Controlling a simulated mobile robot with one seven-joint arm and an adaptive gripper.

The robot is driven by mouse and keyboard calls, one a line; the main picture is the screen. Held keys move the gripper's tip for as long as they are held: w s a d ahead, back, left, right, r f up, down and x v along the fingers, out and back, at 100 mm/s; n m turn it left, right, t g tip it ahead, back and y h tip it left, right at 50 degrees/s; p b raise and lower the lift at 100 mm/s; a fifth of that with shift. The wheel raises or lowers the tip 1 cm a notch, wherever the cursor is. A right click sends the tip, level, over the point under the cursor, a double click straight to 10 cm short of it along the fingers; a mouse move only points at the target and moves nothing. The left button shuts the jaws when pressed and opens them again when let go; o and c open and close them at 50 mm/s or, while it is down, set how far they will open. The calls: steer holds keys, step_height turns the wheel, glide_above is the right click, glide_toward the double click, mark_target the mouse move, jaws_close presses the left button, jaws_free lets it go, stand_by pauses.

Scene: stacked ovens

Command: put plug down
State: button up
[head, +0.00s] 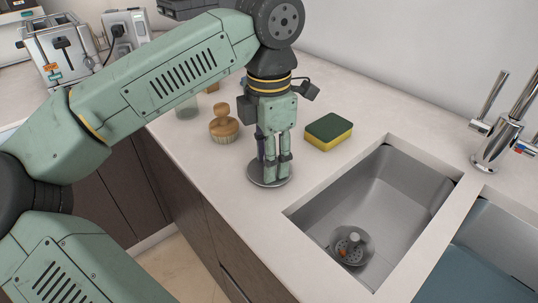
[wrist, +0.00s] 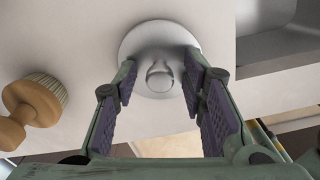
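The plug is a round metal disc with a knob. It lies flat on the counter left of the sink in the head view (head: 270,181) and shows at the top middle of the wrist view (wrist: 160,42). My gripper (head: 271,164) points down right over it. In the wrist view my gripper (wrist: 160,72) is open, with purple finger pads on both sides of the knob and a gap at each side. In the head view the fingers hide the knob and part of the disc.
A wooden-handled brush (head: 224,125) stands left of my gripper, and a green-yellow sponge (head: 328,131) lies to the right. The sink basin (head: 390,190) holds a metal strainer-like piece (head: 351,246). A faucet (head: 500,140) stands far right. A toaster (head: 62,48) is at the back left.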

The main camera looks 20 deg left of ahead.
step_height(320, 180, up, 12)
steer(key=p, duration=0.8)
steer(key=shift+r, duration=0.2)
